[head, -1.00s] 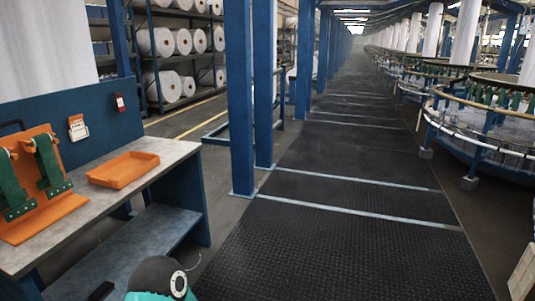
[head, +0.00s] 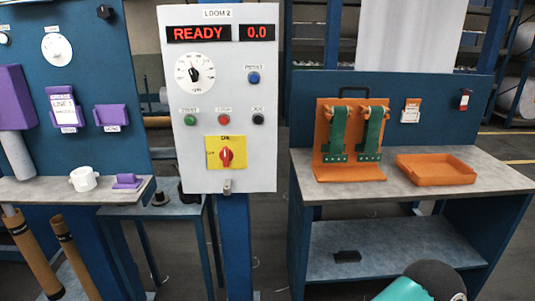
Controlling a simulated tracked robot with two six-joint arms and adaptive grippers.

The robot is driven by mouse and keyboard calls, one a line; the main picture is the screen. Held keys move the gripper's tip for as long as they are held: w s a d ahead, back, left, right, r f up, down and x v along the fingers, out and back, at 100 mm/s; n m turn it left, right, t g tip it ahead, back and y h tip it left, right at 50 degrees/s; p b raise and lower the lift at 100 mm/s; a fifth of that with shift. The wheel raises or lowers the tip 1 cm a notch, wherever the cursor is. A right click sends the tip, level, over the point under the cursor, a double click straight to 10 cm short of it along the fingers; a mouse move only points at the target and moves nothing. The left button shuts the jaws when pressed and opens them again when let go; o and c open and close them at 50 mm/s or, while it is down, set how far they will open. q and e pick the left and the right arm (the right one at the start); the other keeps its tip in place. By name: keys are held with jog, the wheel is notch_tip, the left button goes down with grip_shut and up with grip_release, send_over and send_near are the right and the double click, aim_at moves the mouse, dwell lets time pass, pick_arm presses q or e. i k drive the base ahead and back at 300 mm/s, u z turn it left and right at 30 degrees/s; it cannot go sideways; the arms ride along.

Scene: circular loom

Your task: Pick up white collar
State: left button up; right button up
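A white collar (head: 84,179), a short ring-like piece with a small side tab, stands on the grey shelf (head: 40,192) at the left in the head view. Nothing touches it except the shelf. A small purple block (head: 127,181) sits just to its right, apart from it. Neither of my grippers shows in the head view. Only a rounded teal and black part of my own arm shows at the bottom right.
A control panel (head: 222,165) reading READY stands right of the shelf. A low side table (head: 160,208) is below it. Brown tubes (head: 35,255) lean at lower left. The right bench (head: 470,165) holds an orange stand (head: 322,150) and an orange tray (head: 436,168).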

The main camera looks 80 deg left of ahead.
aim_at(84, 179)
jog(key=u, duration=0.1)
jog(key=i, duration=0.25)
jog(key=u, duration=2.65)
jog(key=i, duration=0.2)
jog(key=u, duration=1.8)
jog(key=k, duration=0.45)
jog(key=u, duration=0.45)
jog(key=i, duration=1.55)
jog(key=z, duration=0.5)
